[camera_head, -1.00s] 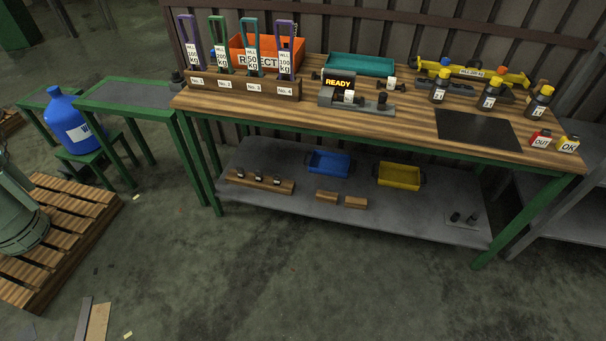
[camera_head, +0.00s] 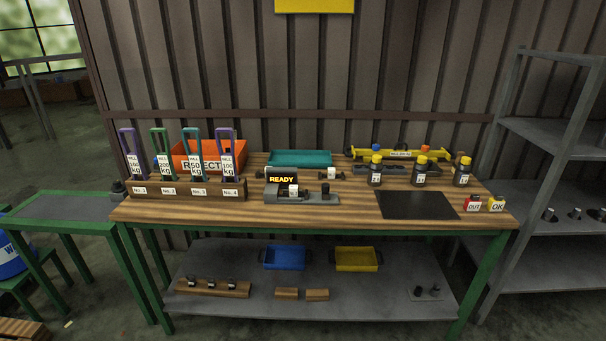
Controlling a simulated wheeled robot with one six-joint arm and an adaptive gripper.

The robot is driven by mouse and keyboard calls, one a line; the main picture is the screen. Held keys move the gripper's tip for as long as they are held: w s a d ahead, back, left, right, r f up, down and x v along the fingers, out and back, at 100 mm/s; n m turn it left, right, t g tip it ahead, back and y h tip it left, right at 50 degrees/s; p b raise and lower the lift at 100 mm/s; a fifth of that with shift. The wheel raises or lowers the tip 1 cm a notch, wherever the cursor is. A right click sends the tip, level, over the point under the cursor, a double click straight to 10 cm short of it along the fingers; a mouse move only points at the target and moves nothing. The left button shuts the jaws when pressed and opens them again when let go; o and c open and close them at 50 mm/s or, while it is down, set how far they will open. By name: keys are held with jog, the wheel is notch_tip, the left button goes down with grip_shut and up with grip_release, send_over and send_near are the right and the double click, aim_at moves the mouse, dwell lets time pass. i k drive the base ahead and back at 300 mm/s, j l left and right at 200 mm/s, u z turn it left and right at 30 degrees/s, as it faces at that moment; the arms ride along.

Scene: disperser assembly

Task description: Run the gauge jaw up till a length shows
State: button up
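The gauge (camera_head: 302,197) is a grey bench unit on the wooden workbench, near its middle. Its dark display (camera_head: 282,180) reads "READY" in yellow letters; no length shows on it. A small white-labelled block (camera_head: 293,191) sits on the gauge just below the display. A dark upright piece (camera_head: 325,191) stands on the gauge's bed to the right, apart from that block; it looks like the jaw, but it is small. My gripper is not in view.
A rack (camera_head: 188,190) of tagged slings stands left of the gauge, before an orange reject bin (camera_head: 208,155). A teal tray (camera_head: 300,158) lies behind. Bottles (camera_head: 420,172), a black mat (camera_head: 417,205) and OUT (camera_head: 473,203) and OK (camera_head: 497,204) blocks are right. The bench's front strip is clear.

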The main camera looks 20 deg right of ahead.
aim_at(324, 188)
jog(key=i+l, duration=0.4)
jog(key=l, duration=0.15)
jog(key=i+l, duration=0.45)
jog(key=l, duration=0.1)
